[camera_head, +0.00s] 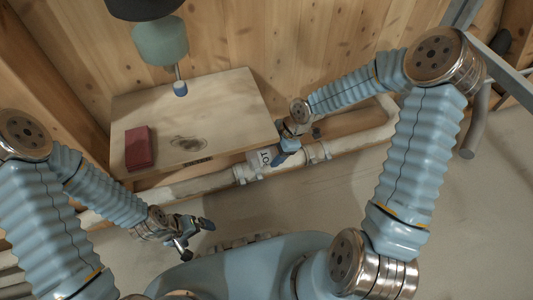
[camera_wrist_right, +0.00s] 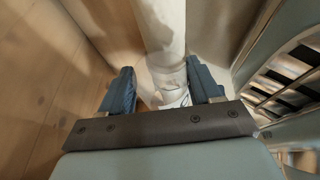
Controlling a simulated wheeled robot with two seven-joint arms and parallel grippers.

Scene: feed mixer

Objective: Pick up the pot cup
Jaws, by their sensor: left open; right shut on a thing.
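The pot cup (camera_head: 262,160) looks like a white piece with dark lettering, in front of the wooden board, in line with a pale pipe. My right gripper (camera_head: 285,152) is at its right side in the head view. In the right wrist view a white, marked body (camera_wrist_right: 173,97) sits between the two blue fingers of my right gripper (camera_wrist_right: 163,88), which is shut on it. The dark gripper body hides its lower part. My left gripper (camera_head: 196,238) is open and empty, well to the lower left of the cup.
A wooden board (camera_head: 230,105) carries a red block (camera_head: 140,148) at its left. A green round vessel with a stem (camera_head: 160,42) hangs above its back edge. A pale pipe (camera_head: 207,184) runs along the board's front.

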